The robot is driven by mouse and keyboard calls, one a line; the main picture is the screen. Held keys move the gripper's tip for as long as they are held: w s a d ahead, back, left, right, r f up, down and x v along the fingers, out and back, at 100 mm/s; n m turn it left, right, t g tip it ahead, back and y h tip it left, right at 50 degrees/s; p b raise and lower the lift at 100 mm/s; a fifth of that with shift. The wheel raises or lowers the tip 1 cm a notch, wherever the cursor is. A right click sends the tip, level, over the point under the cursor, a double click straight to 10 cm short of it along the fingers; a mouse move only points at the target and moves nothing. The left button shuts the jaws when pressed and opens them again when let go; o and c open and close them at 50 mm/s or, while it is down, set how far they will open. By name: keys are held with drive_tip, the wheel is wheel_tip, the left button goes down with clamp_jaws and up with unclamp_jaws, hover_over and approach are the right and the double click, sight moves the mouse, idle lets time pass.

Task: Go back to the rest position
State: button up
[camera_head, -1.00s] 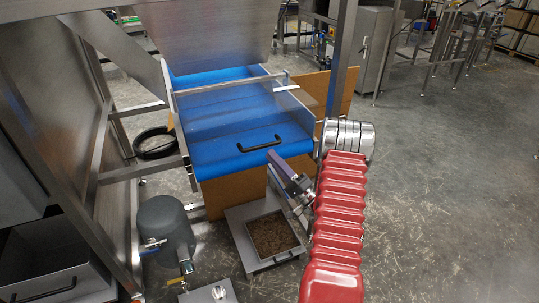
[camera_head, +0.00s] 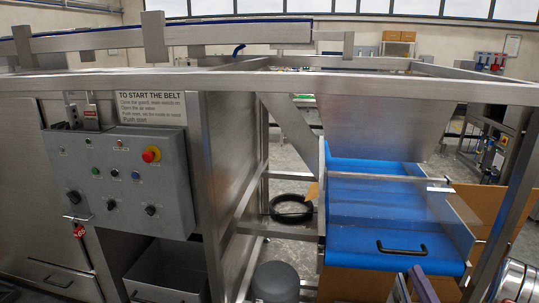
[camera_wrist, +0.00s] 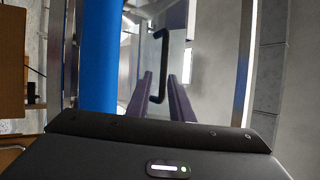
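My gripper (camera_head: 412,284) shows at the bottom edge of the head view, just below the black handle (camera_head: 402,249) of the clear guard over the blue belt (camera_head: 375,215). In the wrist view its two dark purple fingers (camera_wrist: 160,77) stand apart with a gap between them. The same black handle (camera_wrist: 164,65) shows upright ahead of and between the fingers; I see no finger closed on it. Nothing is held. Most of my arm is out of the head view.
A grey control box (camera_head: 121,178) with buttons and knobs stands at left, under a belt-start sign (camera_head: 151,108). Steel frame posts (camera_head: 508,225) stand on both sides of the belt. A grey tank (camera_head: 276,283) is below, and cardboard (camera_head: 352,286) is under the belt.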

drive_tip(key=a+f+m+g+y, duration=0.2)
drive_tip(key=a+f+g+y, duration=0.1)
drive_tip(key=a+f, duration=0.2)
drive_tip(key=s+a+n+g+y, duration=0.2)
drive_tip(key=s+a+g, duration=0.3)
drive_tip(key=a+g, duration=0.4)
drive_tip(key=s+a+n+g+y, duration=0.25)
drive_tip(key=s+a+g, duration=0.4)
drive_tip(key=a, duration=0.55)
drive_tip(key=s+a+r+n+g+h, duration=0.1)
drive_tip(key=s+r+n+g+h, duration=0.45)
drive_tip(key=s+h, duration=0.3)
drive_tip(key=s+a+r+n+t+h, duration=0.1)
drive_tip(key=s+a+r+n+t, duration=0.1)
drive_tip(key=r, duration=0.5)
drive_tip(key=s+a+r+n+t+h, duration=0.1)
drive_tip(key=a+r+n+t+h, duration=0.1)
drive_tip(key=r, duration=0.6)
drive_tip(key=a+n+t, duration=0.1)
drive_tip(key=a+t, duration=0.1)
drive_tip(key=shift+s+a+r+n+h, duration=0.2)
drive_tip(key=shift+s+a+n+h, duration=0.1)
drive_tip(key=shift+s+a+n, duration=0.1)
